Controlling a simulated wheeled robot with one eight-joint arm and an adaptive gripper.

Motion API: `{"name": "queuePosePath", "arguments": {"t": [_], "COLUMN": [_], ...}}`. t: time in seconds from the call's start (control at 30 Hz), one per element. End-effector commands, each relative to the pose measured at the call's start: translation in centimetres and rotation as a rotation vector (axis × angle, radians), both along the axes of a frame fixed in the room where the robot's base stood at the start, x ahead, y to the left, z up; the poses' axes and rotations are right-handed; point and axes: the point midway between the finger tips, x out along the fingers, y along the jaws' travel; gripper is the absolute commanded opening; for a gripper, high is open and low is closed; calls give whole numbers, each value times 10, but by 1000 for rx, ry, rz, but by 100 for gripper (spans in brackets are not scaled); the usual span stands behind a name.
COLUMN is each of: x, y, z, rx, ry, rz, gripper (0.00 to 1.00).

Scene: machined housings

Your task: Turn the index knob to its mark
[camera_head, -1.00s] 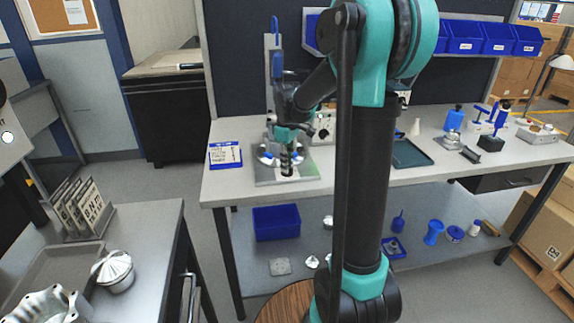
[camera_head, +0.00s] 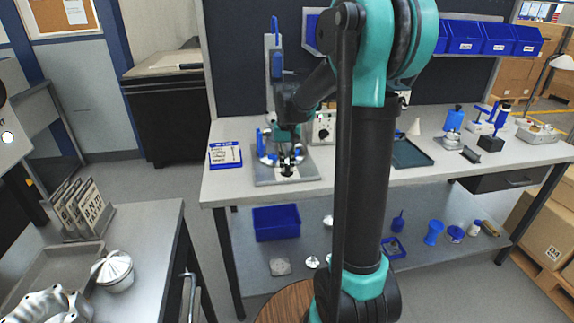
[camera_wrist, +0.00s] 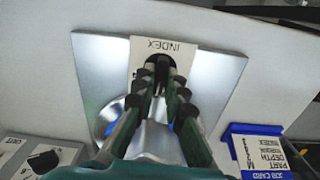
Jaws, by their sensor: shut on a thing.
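The index knob (camera_wrist: 160,61) is a small black knob on a white plate marked INDEX (camera_wrist: 178,57), mounted on a grey metal base plate (camera_wrist: 215,75). In the head view the base plate (camera_head: 308,172) lies on the bench in front of the drill-like stand. My gripper (camera_wrist: 161,78) points down at the plate. Its fingers are closed around the knob from both sides, and they hide much of it. In the head view my gripper (camera_head: 289,161) is small and dark over the plate, and its contact with the knob is hard to see. The knob's mark cannot be made out.
A job card in a blue holder (camera_head: 225,155) lies left of the base plate. A control box (camera_head: 323,127) stands behind it to the right. A silver round part (camera_wrist: 108,118) with blue pieces sits beneath my fingers. A green tray (camera_head: 411,153) lies farther right.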

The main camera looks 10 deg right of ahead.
Motion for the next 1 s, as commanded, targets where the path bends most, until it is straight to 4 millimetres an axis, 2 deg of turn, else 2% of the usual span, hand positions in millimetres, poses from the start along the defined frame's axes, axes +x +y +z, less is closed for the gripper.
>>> {"name": "queuePosePath", "arguments": {"t": [0.43,1.0], "x": [0,0], "y": [0,0], "z": [0,0], "rx": [0,0], "ry": [0,0], "rz": [-264,-320], "gripper": [0,0]}}
